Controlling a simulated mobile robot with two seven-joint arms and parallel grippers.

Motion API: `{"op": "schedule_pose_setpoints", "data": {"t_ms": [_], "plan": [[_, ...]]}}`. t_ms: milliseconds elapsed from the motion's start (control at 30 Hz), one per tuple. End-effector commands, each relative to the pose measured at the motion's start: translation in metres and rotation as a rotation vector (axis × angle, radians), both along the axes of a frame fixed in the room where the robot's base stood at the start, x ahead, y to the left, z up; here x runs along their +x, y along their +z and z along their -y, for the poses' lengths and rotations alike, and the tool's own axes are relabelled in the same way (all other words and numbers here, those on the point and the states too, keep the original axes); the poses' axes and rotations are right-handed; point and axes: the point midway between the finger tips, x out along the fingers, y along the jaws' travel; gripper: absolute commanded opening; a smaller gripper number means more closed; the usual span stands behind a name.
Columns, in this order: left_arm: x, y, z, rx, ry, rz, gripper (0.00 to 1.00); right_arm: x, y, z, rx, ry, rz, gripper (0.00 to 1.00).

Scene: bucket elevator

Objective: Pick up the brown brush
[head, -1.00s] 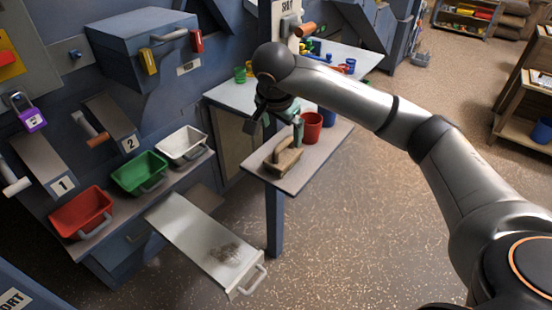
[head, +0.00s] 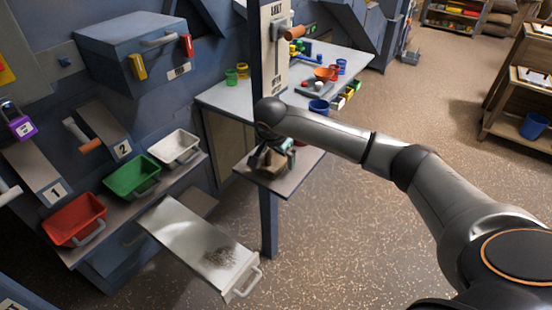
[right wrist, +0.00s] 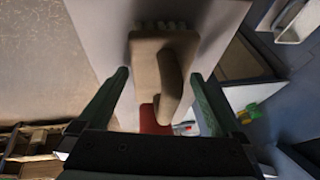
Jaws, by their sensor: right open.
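The brown brush (right wrist: 158,70) lies on the small side shelf (head: 297,176), with its looped handle and bristle tufts clear in the right wrist view. My right gripper (right wrist: 158,76) is open, with one green finger on each side of the brush and gaps between fingers and handle. In the head view my right gripper (head: 270,158) is low over the shelf and hides most of the brush. I cannot tell the exact height left between fingers and shelf. My left gripper is not in view.
A red cup (right wrist: 156,120) stands close to the brush. A blue cup (head: 319,106) is behind my forearm. A lever panel (head: 274,50) rises behind the shelf. A pulled-out metal tray (head: 190,235) with dark debris is at lower left. Red (head: 75,220), green (head: 132,177) and white (head: 174,148) bins line the bench.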

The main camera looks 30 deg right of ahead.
Motion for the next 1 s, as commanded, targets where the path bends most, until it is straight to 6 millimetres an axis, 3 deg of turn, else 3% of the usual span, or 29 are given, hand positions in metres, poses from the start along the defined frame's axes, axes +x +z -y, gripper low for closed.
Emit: {"op": "schedule_pose_setpoints", "data": {"t_ms": [200, 900, 1000], "plan": [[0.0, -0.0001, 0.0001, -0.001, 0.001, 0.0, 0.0, 0.0002, -0.0008, 0.0001, 0.0, 0.0, 0.0, 1.0], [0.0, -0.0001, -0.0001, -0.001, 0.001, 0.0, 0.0, 0.0001, -0.0003, 0.0004, 0.0, 0.0, 0.0, 0.21], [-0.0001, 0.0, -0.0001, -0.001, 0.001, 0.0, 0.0, 0.0004, 0.0004, 0.0004, 0.0, -0.001, 0.002, 0.17]]}}
